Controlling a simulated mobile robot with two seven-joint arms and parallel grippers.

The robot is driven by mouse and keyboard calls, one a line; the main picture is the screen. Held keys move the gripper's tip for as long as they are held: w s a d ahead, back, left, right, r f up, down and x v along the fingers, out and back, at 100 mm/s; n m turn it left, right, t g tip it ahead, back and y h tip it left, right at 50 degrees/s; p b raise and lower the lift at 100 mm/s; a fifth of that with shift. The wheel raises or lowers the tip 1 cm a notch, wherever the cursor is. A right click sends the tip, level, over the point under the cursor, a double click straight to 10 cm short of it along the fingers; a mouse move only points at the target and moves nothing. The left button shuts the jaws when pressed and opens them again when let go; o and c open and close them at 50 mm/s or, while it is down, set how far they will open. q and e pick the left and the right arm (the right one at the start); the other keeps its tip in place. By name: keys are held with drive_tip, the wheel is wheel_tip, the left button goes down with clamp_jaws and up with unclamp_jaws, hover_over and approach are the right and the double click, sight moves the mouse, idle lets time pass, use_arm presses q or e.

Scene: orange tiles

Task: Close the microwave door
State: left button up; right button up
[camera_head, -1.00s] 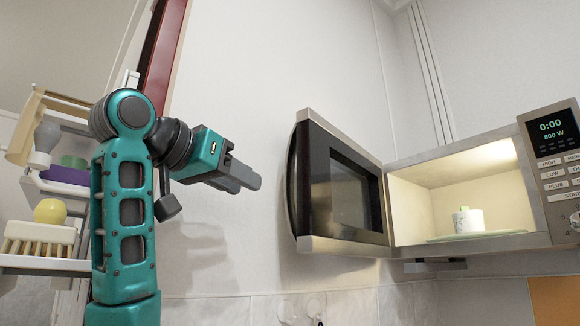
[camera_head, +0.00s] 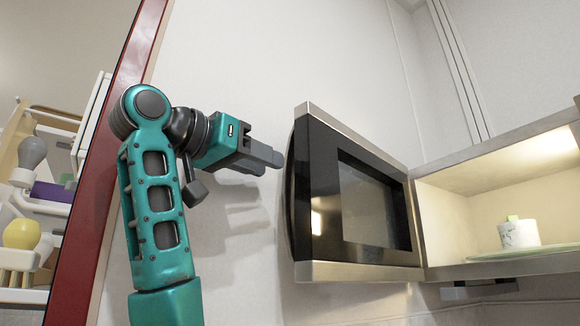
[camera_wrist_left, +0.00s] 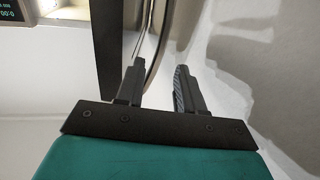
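The microwave (camera_head: 515,265) is at the right of the head view, its lit cavity exposed. Its door (camera_head: 372,208) stands wide open, swung out to the left, with a dark window and silvery edges. A curved handle (camera_head: 290,190) runs along the door's free edge. My left gripper (camera_head: 270,160) is just left of that edge, fingers pointing at it. In the left wrist view my left gripper (camera_wrist_left: 160,73) has its fingers apart with nothing held between them; the dark door (camera_wrist_left: 108,50) and the handle (camera_wrist_left: 160,35) are just ahead. Contact cannot be told. My right gripper is not in view.
A white cup (camera_head: 518,235) with a green tag stands on the plate (camera_head: 535,251) inside the microwave. A red post (camera_head: 100,190) and shelves with several items (camera_head: 20,235) are at the left. The pale wall lies behind my arm.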

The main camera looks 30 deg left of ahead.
use_arm(q)
drive_tip(key=w+d+p, duration=0.1)
drive_tip(key=w, duration=0.5)
drive_tip(key=shift+w, duration=0.4)
drive_tip(key=shift+d, duration=0.1)
clamp_jaws()
